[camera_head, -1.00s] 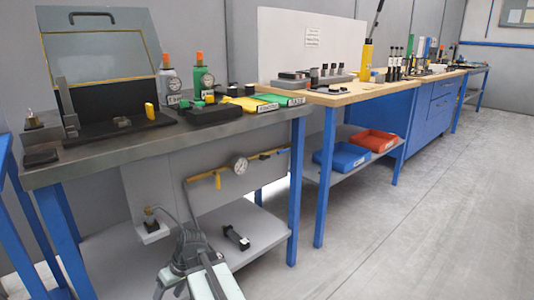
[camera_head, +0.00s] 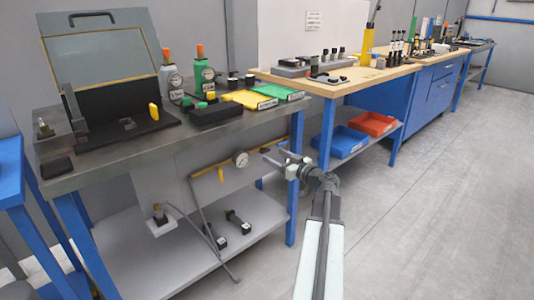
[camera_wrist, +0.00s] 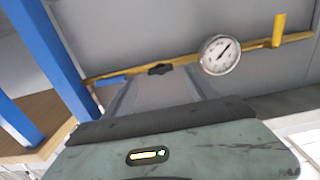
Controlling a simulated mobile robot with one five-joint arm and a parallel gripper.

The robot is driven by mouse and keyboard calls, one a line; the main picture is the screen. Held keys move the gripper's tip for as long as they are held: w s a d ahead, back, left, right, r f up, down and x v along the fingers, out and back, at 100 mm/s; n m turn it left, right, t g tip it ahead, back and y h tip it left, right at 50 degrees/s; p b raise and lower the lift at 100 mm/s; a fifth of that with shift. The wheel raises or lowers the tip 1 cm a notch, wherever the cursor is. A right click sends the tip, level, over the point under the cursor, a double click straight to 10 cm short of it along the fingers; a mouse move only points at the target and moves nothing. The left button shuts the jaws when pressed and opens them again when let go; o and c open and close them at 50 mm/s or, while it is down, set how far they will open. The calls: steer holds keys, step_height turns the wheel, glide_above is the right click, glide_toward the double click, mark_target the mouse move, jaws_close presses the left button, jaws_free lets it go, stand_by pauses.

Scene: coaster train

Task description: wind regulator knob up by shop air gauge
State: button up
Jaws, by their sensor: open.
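The round white shop air gauge (camera_head: 240,158) sits on a yellow pipe under the near bench. It also shows in the wrist view (camera_wrist: 219,54), tilted, with its needle reading unclear. A small black knob-like part (camera_wrist: 160,68) sits on the same pipe, left of the gauge in the wrist view; it looks like the regulator knob. In the head view my gripper hides that stretch of pipe. My gripper (camera_head: 274,156) is open and empty, right of the gauge and in front of the pipe's right end. I see no contact with the knob.
A yellow valve handle (camera_head: 221,174) hangs left of the gauge. A hose fitting (camera_head: 158,217) and black parts (camera_head: 238,222) are lower, around the shelf (camera_head: 180,262). A blue bench leg (camera_head: 293,190) stands close by my gripper. The floor at right is clear.

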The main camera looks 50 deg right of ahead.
mark_target(264, 150)
steer(key=w, duration=0.5)
steer(key=shift+d, duration=0.15)
